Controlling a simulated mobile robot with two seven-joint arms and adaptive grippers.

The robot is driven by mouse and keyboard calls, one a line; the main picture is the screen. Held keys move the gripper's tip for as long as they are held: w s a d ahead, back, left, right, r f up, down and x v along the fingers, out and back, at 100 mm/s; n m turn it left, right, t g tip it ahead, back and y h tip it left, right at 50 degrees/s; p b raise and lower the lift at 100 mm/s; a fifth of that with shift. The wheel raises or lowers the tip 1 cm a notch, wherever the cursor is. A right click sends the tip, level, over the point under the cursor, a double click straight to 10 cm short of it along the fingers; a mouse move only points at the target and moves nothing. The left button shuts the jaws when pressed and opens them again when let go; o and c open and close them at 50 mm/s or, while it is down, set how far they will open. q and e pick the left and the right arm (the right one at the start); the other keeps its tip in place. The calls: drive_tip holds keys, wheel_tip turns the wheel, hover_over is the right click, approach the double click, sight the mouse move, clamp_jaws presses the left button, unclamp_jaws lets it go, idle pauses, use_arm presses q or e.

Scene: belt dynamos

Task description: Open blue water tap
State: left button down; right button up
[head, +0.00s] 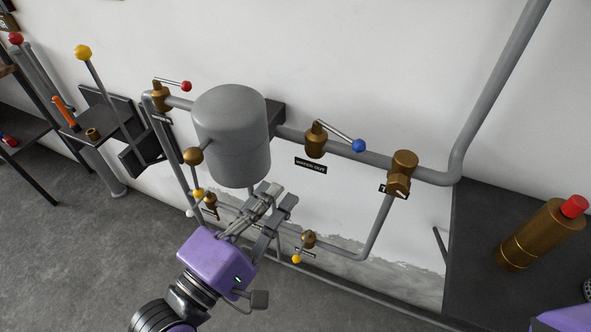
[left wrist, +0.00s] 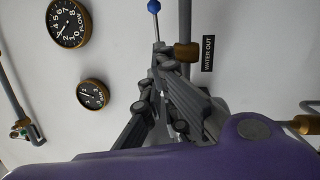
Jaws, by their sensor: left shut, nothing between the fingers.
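The blue water tap is a brass valve (head: 315,141) on a grey wall pipe, with a lever that ends in a blue knob (head: 358,146). The lever points right, slanting roughly along the pipe. A "WATER OUT" label (head: 310,165) is below it. My left gripper (head: 273,194) is shut and empty, below and left of the tap in the head view. In the left wrist view the blue knob (left wrist: 154,6) is beyond the fingertips (left wrist: 163,56), at the top edge. The fingers partly hide the brass valve (left wrist: 187,52); contact cannot be told. My right gripper is out of view.
A grey tank (head: 232,140) stands left of the tap. A red-knobbed lever (head: 186,86) and yellow-knobbed valves (head: 297,258) sit on nearby pipes. A dark table (head: 470,225) at right bears a brass cylinder (head: 540,235). Two gauges (left wrist: 69,24) are on the wall.

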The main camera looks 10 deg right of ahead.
use_arm(q)
drive_tip(key=p, duration=0.1)
approach(338, 135)
drive_tip(key=w, duration=0.3)
drive_tip(key=d, duration=0.1)
drive_tip(key=d+p, duration=0.1)
drive_tip(key=shift+w+d+r, duration=0.25)
drive_tip(key=shift+w, duration=0.05)
drive_tip(key=shift+d, duration=0.55)
